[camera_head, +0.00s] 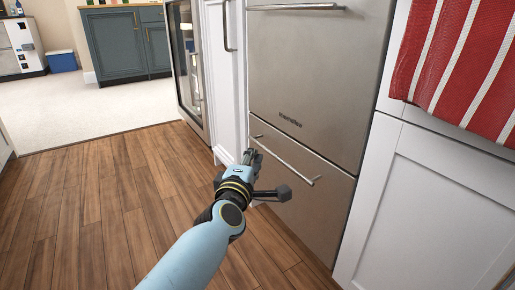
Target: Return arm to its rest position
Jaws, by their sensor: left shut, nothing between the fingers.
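My left arm, light blue, reaches up from the bottom edge in the camera_head view. My left gripper (250,157) is shut and empty. The drawer looks shut. My right gripper is not in view.
The steel fridge (315,75) stands ahead, with a white cabinet (425,215) and a red striped towel (455,60) on the right. A glass-door cooler (188,70) stands further left. The wooden floor (100,205) on the left is clear.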

